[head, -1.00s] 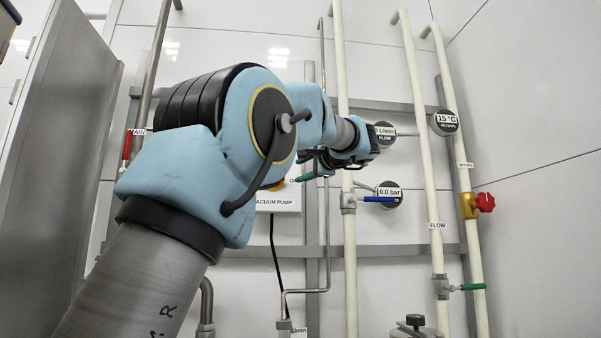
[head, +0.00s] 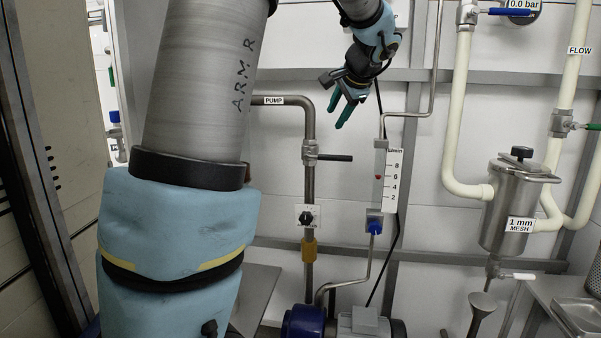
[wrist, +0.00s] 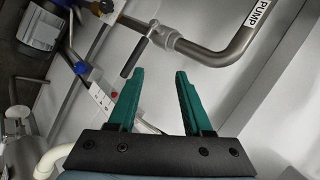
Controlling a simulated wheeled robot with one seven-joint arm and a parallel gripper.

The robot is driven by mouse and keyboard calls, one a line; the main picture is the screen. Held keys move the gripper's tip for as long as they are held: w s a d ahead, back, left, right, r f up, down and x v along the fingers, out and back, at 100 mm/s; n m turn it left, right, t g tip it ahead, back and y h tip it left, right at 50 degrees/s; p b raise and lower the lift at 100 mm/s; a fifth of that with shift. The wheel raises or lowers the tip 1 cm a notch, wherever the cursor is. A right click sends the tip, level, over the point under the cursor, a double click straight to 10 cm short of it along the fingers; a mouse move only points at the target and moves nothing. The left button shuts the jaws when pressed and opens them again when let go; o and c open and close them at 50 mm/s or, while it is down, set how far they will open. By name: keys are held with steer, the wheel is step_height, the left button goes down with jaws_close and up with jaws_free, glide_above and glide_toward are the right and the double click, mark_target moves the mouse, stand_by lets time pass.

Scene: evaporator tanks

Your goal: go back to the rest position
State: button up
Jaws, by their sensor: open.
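My gripper (head: 341,110) hangs at the top centre of the head view, at the end of my arm, with its green fingers pointing down. In the wrist view my gripper (wrist: 158,95) shows two green fingers spread apart with nothing between them. It is in front of the wall piping, to the right of the pipe labelled PUMP (head: 287,100) and left of the flow tube (head: 379,175). The black-handled valve (head: 312,156) on the pump pipe is just below and left of the fingers. That handle also shows beyond the fingers in the wrist view (wrist: 134,57).
A steel strainer (head: 510,215) labelled 1 mm MESH hangs on white pipes at the right. A blue pump (head: 303,322) stands at the bottom centre. A grey cabinet edge (head: 40,190) is at the left. A steel bench (head: 550,295) with a tray is at lower right.

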steer(key=s+a+f+n+g+h, duration=0.1)
steer(key=s+a+f+n+g, duration=0.1)
steer(key=s+a+f, duration=0.4)
steer(key=s+a+f+n+g, duration=0.2)
steer(key=s+a+f, duration=0.15)
steer(key=f, duration=0.55)
steer(key=s+a+f+n+g+h, duration=0.1)
steer(key=s+a+f+n+g, duration=0.2)
steer(key=s+f, duration=0.4)
steer(key=s+a+f+n+h, duration=0.1)
steer(key=s+a+f+n, duration=0.35)
steer(key=s, duration=0.45)
step_height(320, 180, up, 16)
steer(key=d+p, duration=0.1)
steer(key=p, duration=1.5)
steer(key=shift+w, duration=0.3)
steer(key=shift+o, duration=0.2)
steer(key=shift+r, duration=0.1)
